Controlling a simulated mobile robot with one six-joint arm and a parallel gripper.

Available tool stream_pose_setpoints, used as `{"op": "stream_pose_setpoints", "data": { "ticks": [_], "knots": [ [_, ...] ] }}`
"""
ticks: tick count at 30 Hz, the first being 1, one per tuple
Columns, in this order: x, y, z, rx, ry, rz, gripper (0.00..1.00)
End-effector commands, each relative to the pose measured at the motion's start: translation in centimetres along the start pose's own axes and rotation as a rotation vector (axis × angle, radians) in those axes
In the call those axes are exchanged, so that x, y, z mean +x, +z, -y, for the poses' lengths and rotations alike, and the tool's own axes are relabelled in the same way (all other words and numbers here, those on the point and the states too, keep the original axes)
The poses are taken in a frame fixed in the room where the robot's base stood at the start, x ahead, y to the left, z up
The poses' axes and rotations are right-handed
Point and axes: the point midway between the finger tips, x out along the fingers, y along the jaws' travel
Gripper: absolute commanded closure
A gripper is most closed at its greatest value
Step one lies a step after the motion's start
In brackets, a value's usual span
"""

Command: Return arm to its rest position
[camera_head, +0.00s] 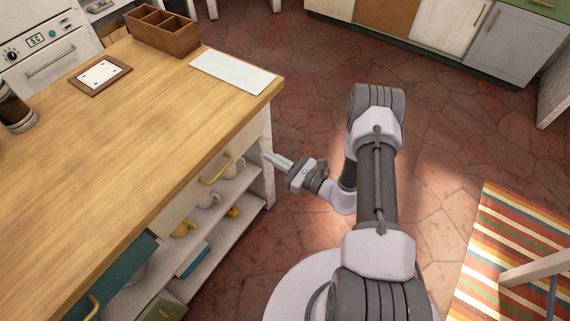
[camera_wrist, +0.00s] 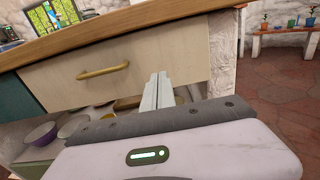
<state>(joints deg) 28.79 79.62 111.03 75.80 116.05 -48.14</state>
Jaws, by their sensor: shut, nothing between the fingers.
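My gripper (camera_head: 272,158) is at the right side of the wooden counter (camera_head: 150,110), below the level of its top, with its fingers pointing left toward the counter's side. In the wrist view the gripper's fingers (camera_wrist: 157,90) are together and hold nothing. They lie in front of a cream drawer (camera_wrist: 95,77) with a brass handle (camera_wrist: 103,71). I cannot tell from these views exactly how far the fingertips are from the drawer front. My arm reaches from the base at the bottom up and folds back to the left.
On the counter are a wooden divided box (camera_head: 163,38), a pale board (camera_head: 233,73) and a framed card (camera_head: 100,75). A striped rug (camera_head: 500,255) lies at right. The tiled floor behind my arm is clear.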

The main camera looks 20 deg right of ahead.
Motion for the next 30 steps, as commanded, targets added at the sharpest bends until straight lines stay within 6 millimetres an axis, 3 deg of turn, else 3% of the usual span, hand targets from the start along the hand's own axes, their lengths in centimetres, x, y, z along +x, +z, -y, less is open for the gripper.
{"op": "stream_pose_setpoints", "data": {
  "ticks": [3,6,11,14,17,19,21,23,27,30],
  "knots": [
    [-2.7,0.2,0.1,0.002,-0.004,-0.001,1.00],
    [-3.9,0.1,0.0,0.000,-0.002,-0.001,1.00],
    [-4.5,0.0,-0.1,0.000,0.002,-0.001,1.00],
    [-3.8,1.5,-0.4,-0.025,0.050,0.003,1.00],
    [-1.8,7.2,-2.8,-0.122,0.244,0.006,1.00],
    [-0.8,12.6,-6.1,-0.238,0.448,-0.016,1.00],
    [-1.1,17.1,-10.1,-0.375,0.653,-0.061,1.00],
    [-2.2,20.2,-13.5,-0.510,0.815,-0.118,1.00],
    [-7.0,25.2,-19.3,-0.901,1.107,-0.300,1.00],
    [-10.9,27.4,-20.9,-1.232,1.211,-0.452,1.00]
  ]
}}
